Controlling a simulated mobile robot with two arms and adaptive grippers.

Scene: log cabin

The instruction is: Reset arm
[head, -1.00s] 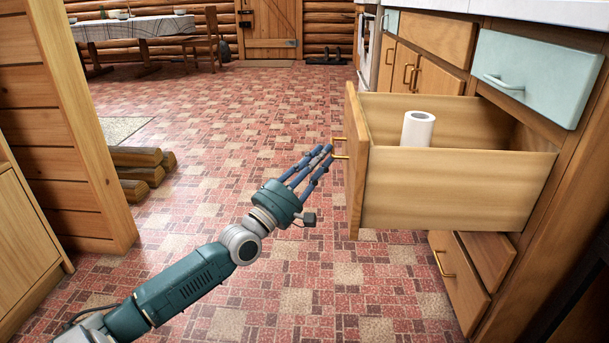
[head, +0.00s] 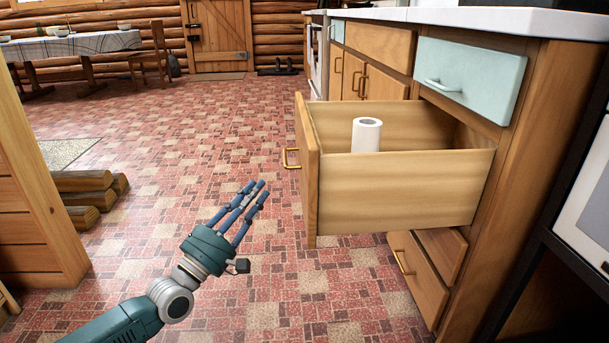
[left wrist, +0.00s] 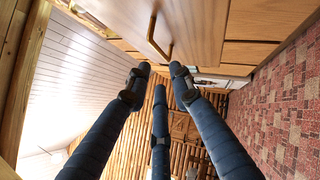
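My left gripper (head: 250,190) is blue and dark green, reaching in from the lower left of the head view. Its fingers are extended and empty, with gaps between the tips; they also show in the left wrist view (left wrist: 160,76). It is to the left of and below the gold handle (head: 290,158) of a pulled-out wooden drawer (head: 405,190), apart from it. The handle also shows in the left wrist view (left wrist: 155,40), beyond the fingertips. A white paper roll (head: 367,136) stands upright in the drawer. My right gripper is not in view.
A lower drawer (head: 420,270) is also partly out beneath the open one. A wooden partition (head: 35,200) and stacked logs (head: 90,194) stand at left. A table (head: 70,45) and chair are at the back. The tiled floor between is clear.

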